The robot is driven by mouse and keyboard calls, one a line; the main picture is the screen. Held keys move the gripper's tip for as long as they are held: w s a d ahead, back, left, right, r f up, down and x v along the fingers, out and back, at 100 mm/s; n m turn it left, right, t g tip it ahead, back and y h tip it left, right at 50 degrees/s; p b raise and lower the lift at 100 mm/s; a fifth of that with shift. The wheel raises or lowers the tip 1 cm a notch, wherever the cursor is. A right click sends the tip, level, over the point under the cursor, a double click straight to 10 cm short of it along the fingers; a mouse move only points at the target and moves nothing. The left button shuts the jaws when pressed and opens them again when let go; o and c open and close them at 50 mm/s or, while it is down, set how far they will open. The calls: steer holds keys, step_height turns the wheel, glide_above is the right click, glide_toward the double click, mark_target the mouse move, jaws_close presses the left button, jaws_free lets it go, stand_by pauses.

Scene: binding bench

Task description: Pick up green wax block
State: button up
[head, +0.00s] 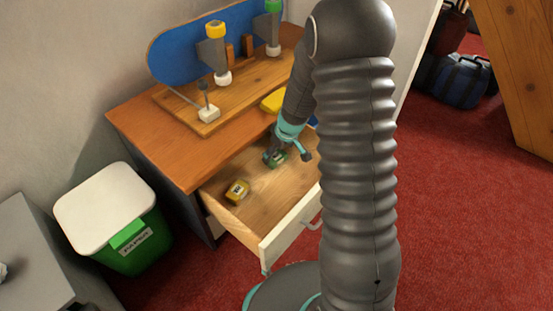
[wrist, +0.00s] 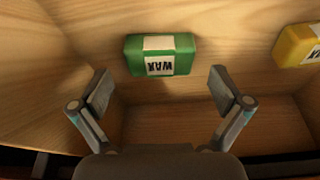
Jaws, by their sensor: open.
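The green wax block (wrist: 182,65) lies in the open drawer (head: 257,213), with a white label reading "WAX". In the wrist view it sits just beyond and between my open fingertips, apart from both. My gripper (wrist: 163,90) is open and empty, its two fingers pointing at the block. In the head view my gripper (head: 278,156) reaches down into the drawer; a bit of green shows at its tips, and the rest of the block is mostly hidden there.
A yellow wax block (head: 237,191) lies in the same drawer, apart from the green one; it also shows in the wrist view (wrist: 298,45). The drawer's front wall (head: 290,226) and sides surround the space. A green bin (head: 133,243) with a white lid stands left of the cabinet.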

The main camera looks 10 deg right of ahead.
mark_target(279, 157)
steer(key=x, duration=0.3)
steer(key=shift+d, duration=0.1)
steer(key=c, duration=1.1)
steer(key=shift+s+r, duration=0.1)
steer(key=shift+c, duration=0.2)
